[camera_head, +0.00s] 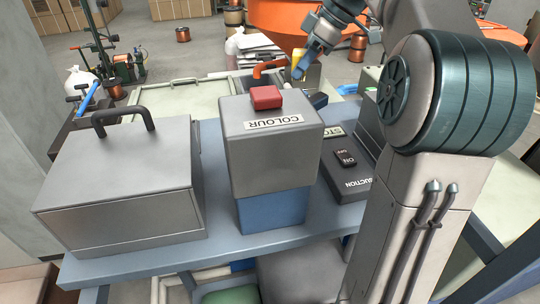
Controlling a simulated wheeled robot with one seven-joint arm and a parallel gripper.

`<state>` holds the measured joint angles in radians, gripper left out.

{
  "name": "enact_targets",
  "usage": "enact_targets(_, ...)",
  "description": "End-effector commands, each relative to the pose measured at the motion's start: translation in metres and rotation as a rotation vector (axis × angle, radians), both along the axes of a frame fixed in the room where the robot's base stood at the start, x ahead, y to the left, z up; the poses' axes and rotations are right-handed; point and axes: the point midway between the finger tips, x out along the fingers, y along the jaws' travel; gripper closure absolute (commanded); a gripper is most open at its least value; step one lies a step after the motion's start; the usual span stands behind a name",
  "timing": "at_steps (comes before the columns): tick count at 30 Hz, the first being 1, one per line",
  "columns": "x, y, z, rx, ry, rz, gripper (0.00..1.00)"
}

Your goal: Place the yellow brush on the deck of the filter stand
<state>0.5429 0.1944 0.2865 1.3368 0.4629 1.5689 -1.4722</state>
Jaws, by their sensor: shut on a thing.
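My gripper (301,70) is at the top centre, beyond the grey COLOUR box, with its blue fingers pointing down. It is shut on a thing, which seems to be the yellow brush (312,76). Only a small yellow patch shows right at the fingers; the rest of it is hidden. I cannot pick out the filter stand or its deck for certain; the boxes and my arm cover much of the area around the gripper.
The grey COLOUR box (270,155) with a red button (266,97) stands on the blue-grey table (222,215). A metal case (118,190) with a black handle is at left. A dark SUCTION switch box (345,172) is at right. An orange handle (268,68) rises close to the gripper.

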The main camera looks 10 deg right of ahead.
Motion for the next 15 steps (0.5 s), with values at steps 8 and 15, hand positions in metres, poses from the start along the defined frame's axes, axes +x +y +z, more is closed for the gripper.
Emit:
enact_targets(8, 0.003, -0.017, -0.023, 0.001, 0.003, -0.003, 0.83)
enact_targets(15, 0.011, -0.071, -0.055, 0.003, 0.004, -0.004, 0.83)
